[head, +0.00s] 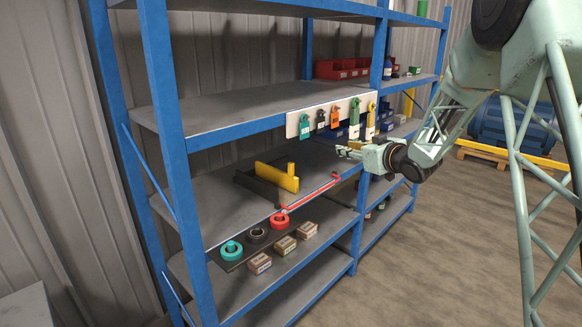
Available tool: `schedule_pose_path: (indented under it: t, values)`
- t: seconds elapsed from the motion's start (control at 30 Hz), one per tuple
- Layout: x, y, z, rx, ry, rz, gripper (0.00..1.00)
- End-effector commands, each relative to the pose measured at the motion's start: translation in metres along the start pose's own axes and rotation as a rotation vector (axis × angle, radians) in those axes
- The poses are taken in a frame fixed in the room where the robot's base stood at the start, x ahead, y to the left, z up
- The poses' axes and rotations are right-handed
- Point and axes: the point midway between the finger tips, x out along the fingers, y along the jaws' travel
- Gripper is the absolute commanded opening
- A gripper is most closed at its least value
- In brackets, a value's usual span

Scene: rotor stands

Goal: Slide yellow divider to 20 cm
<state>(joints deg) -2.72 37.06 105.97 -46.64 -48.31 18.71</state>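The yellow divider (278,177) stands upright on the middle shelf, a flat plate with a raised tab at its far end. It sits across a dark tray or track (262,190) with a dark back piece. No scale marks are readable, so its distance in centimetres cannot be told. My gripper (342,151) is in front of the shelf, to the right of the divider and a little higher, pointing left. It is apart from the divider and nothing shows in it. Its fingers are too small to tell whether they are open.
A red bar (312,194) runs along the shelf's front edge. Above is a white board (318,121) with hanging coloured tags. Below are coloured rings (279,220) and small boxes (285,245). A blue upright (362,205) stands right of the divider. The aisle floor (450,240) is clear.

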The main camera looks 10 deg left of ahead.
Motion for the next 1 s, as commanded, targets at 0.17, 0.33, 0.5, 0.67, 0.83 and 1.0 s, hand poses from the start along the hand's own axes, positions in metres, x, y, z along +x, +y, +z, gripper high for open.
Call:
schedule_pose_path:
  t: [0.17, 0.33, 0.5, 0.67, 0.83, 1.0]
  values:
    - [0.024, -0.017, 0.016, 0.008, 0.046, -0.067, 0.25]
    - [0.042, -0.035, 0.032, 0.02, 0.09, -0.131, 0.25]
    - [0.057, -0.054, 0.048, 0.035, 0.135, -0.197, 0.25]
    - [0.068, -0.072, 0.064, 0.053, 0.176, -0.261, 0.25]
    - [0.075, -0.091, 0.08, 0.072, 0.215, -0.322, 0.25]
    - [0.078, -0.103, 0.09, 0.087, 0.239, -0.361, 0.25]
